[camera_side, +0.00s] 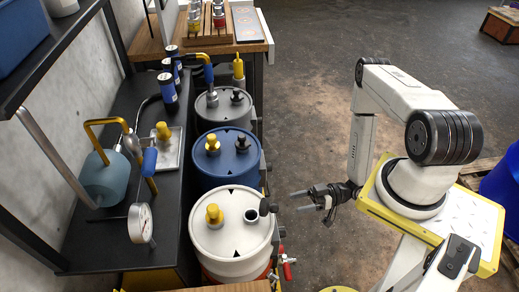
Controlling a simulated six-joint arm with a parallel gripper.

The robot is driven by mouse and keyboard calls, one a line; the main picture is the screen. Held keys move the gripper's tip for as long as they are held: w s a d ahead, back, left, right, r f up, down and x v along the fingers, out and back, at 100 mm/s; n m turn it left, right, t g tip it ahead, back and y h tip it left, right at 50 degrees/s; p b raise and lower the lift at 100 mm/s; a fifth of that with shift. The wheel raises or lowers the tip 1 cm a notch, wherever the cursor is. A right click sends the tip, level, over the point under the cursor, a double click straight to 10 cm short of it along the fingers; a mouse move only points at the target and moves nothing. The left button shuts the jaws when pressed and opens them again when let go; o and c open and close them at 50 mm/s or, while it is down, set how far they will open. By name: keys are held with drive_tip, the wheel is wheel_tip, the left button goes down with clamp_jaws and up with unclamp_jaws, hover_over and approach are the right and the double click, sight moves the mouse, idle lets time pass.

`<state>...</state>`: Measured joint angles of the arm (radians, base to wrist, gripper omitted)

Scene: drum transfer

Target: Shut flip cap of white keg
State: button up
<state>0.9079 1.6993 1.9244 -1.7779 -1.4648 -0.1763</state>
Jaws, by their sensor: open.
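The white keg (228,242) stands nearest in the row of drums, left of my arm. Its white lid carries a yellow knob fitting (213,214) and a round opening (251,215). A dark flip cap (267,207) stands tilted up at the right edge of this opening, so the cap is open. My gripper (303,201) is open and empty. It is to the right of the white keg, apart from the cap, with its fingers pointing left toward it.
A blue drum (226,171) and a grey drum (222,117) stand behind the white keg. A dark bench (118,240) on the left holds a blue-green cylinder (106,180), a gauge (140,223) and yellow pipes. A red-handled valve (287,262) sticks out low.

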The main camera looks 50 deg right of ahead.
sight(278, 207)
drive_tip(key=shift+x, duration=3.75)
clamp_jaws()
